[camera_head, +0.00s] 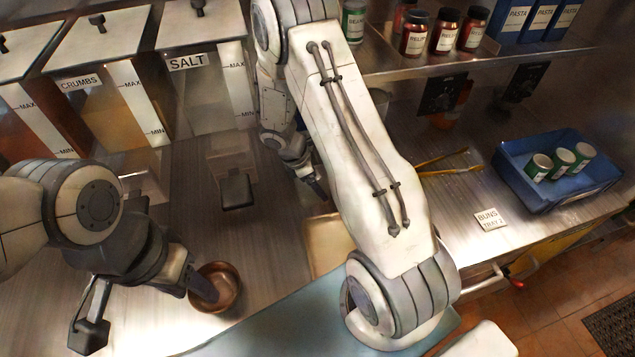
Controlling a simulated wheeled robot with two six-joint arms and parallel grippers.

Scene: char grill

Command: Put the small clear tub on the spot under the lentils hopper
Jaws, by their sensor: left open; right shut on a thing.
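My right gripper (312,180) points down at the counter right of the salt hopper, partly behind my own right arm. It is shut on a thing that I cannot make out. I cannot pick out the small clear tub for sure. A clear boxy shape (146,184) shows under the crumbs hopper, partly behind my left arm. My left gripper (148,308) is open, low over the counter, with one finger over or inside a brown bowl (228,276). No lentils label is readable; the leftmost hopper (28,118) has its label out of sight.
The crumbs hopper (97,50) and salt hopper (200,22) stand at the back left. A blue tray (570,196) with cans, yellow tongs (445,160) and a buns card (489,219) are at right. Jars line a shelf.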

